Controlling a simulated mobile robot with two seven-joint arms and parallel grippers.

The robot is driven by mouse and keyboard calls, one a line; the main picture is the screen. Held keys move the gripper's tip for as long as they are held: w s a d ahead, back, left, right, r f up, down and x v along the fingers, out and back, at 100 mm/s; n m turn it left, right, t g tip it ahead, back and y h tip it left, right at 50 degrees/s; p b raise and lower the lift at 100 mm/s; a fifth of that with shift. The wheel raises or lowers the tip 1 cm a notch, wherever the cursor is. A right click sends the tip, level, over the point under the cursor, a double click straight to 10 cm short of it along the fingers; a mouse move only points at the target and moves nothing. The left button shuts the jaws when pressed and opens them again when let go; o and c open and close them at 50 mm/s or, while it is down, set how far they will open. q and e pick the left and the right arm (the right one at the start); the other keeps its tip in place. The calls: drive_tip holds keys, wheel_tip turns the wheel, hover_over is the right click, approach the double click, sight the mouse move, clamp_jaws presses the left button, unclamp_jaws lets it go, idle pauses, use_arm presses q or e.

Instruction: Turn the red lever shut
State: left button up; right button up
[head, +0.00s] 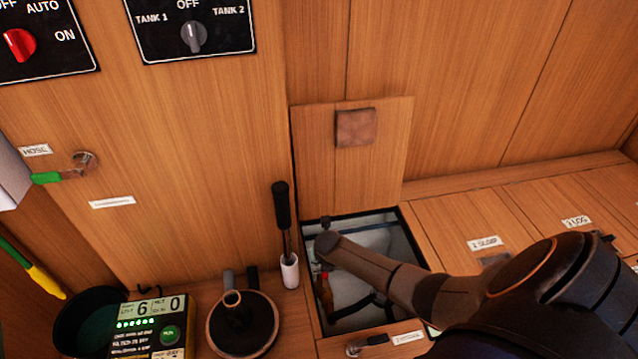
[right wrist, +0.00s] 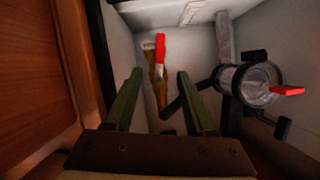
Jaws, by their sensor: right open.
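A red lever (right wrist: 160,52) on a brass fitting (right wrist: 160,92) shows in the right wrist view, inside the open floor hatch. Its handle runs upright in that picture, roughly in line with the brass body. My right gripper (right wrist: 160,73) is open and empty; the lever appears between its two fingertips and beyond them, and I see no contact. A second red handle (right wrist: 288,90) sits at the right on a clear round-bodied fitting (right wrist: 248,84). In the head view my right arm reaches into the hatch (head: 408,232) and hides the gripper. My left gripper is not in view.
The hatch lid (head: 383,170) stands raised against the wooden wall. A black-handled tool in a white holder (head: 289,272), a round dark pot (head: 242,335) and a meter box (head: 150,325) stand left of the hatch. The wooden hatch wall (right wrist: 45,80) is close at the gripper's left.

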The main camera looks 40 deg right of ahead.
sight(325, 274)
drive_tip(key=b+x, duration=1)
drive_tip(key=x, duration=0.1)
drive_tip(key=shift+w+d+f, duration=0.1)
drive_tip(key=shift+f, duration=0.15)
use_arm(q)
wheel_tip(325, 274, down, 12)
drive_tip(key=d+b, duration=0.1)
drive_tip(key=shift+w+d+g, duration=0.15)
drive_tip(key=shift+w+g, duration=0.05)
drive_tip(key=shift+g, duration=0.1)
use_arm(e)
drive_tip(key=shift+w+d+f, duration=0.2)
drive_tip(key=shift+w+f, duration=0.05)
drive_tip(key=shift+f, duration=0.2)
drive_tip(key=shift+c, duration=0.2)
clamp_jaws()
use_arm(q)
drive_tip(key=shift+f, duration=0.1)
